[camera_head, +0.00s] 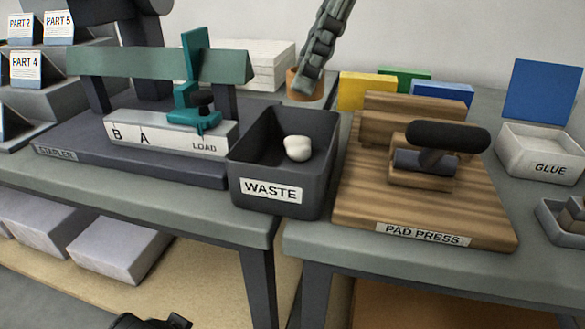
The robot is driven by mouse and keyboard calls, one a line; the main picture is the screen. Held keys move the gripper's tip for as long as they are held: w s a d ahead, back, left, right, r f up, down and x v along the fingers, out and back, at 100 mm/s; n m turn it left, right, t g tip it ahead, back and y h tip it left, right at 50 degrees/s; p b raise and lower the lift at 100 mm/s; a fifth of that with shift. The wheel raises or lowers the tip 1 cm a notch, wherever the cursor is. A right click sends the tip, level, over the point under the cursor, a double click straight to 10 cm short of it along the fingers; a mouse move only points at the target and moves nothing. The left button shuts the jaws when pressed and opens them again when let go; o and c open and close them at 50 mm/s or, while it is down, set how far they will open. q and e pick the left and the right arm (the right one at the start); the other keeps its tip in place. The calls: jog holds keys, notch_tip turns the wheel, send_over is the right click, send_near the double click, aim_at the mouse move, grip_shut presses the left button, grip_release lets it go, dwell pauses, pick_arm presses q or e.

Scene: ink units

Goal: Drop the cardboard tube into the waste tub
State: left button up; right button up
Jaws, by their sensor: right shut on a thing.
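The waste tub (240,168) is a dark grey open box labelled WASTE at the front of the table, in the middle of the view. A crumpled white lump (298,148) lies inside it. The cardboard tube (299,92) is a short orange-brown piece above the tub's back rim. My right gripper (311,80) comes down from the top and is shut on the tube. Its fingers hide part of the tube. Dark parts at the bottom edge look like my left gripper (150,322), mostly cut off, so its jaws are unclear.
The stapler (130,165) with its teal clamp stands left of the tub. The wooden pad press (365,215) is close on the right. Yellow, green and blue blocks (366,90) stand behind the press. A glue tray (545,150) is far right. A gap splits the tables.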

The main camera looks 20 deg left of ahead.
jog(key=shift+f, duration=0.1)
jog(key=o, duration=0.9)
jog(key=shift+c, duration=0.2)
jog(key=v, duration=1.2)
